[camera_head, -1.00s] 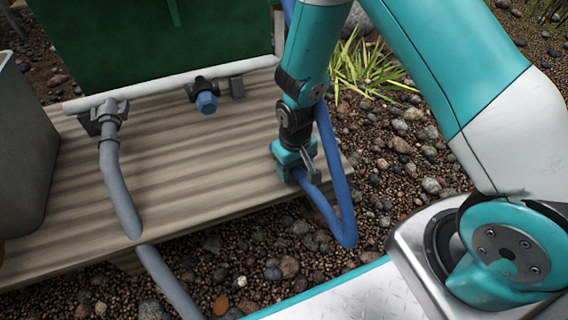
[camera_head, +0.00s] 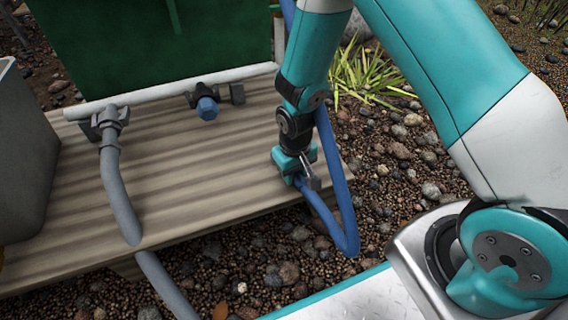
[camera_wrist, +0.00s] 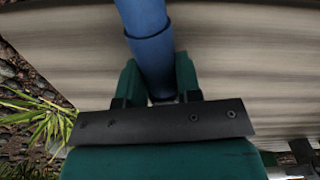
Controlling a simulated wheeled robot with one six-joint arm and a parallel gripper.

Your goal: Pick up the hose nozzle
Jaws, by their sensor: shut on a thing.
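My gripper (camera_head: 297,168) is at the front right edge of the wooden deck, shut on the end of a blue hose (camera_head: 348,200). In the wrist view the hose nozzle (camera_wrist: 158,66) is a blue cylinder below a collar, held between the two green fingers of my gripper (camera_wrist: 160,85). In the head view the jaws mostly cover the nozzle. The hose bends in a loop to the right of my gripper and runs upward behind my arm.
The wooden deck (camera_head: 190,170) carries a white pipe (camera_head: 160,92) with a blue-capped valve (camera_head: 206,105) and a grey hose (camera_head: 118,185). A grey bin (camera_head: 25,150) stands at left, a green box (camera_head: 140,40) behind. Gravel (camera_head: 400,180) and grass (camera_head: 365,75) lie to the right.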

